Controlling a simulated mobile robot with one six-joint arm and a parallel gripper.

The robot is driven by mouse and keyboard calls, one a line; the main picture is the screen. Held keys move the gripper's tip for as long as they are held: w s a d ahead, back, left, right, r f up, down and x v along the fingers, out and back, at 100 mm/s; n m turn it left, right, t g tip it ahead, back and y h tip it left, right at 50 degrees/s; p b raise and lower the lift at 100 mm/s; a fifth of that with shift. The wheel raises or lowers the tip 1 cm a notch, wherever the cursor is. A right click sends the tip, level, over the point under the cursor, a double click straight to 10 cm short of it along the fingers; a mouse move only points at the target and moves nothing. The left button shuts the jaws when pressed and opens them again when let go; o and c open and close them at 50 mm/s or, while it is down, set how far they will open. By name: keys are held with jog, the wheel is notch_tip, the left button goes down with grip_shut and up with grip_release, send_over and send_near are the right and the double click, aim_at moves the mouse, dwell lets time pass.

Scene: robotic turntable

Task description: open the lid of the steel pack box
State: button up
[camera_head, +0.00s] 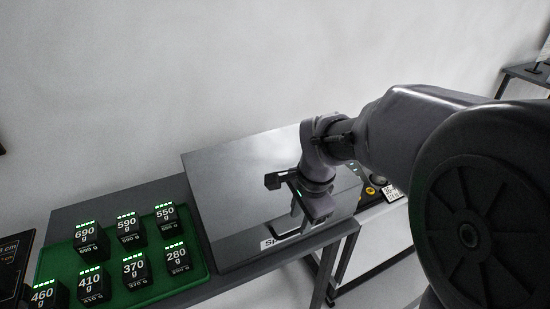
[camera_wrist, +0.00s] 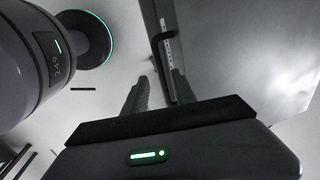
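The steel pack box (camera_head: 235,175) is a grey metal box on the dark table, and its lid looks closed. In the wrist view its grey surface (camera_wrist: 235,50) fills the right side. A dark hooked bar (camera_wrist: 158,40), apparently the lid handle, runs down between the fingers there. My gripper (camera_head: 296,211) is over the front right of the box, pointing down. In the wrist view my gripper (camera_wrist: 158,86) has its fingers apart, with a gap between the left finger and the bar. The bar lies close to the right finger; contact cannot be told.
A green tray (camera_head: 205,272) with several black weight blocks, marked in grams, stands left of the box. A white label (camera_head: 268,244) is on the box front. A panel with a yellow button (camera_head: 370,190) is at the right. A plain wall is behind.

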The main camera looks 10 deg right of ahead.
aim_at(297, 230)
jog(key=f, duration=0.2)
jog(key=w+f+b, duration=0.1)
jog(key=f, duration=0.1)
jog(key=shift+a+f, duration=0.1)
grip_shut()
dwell(1.3)
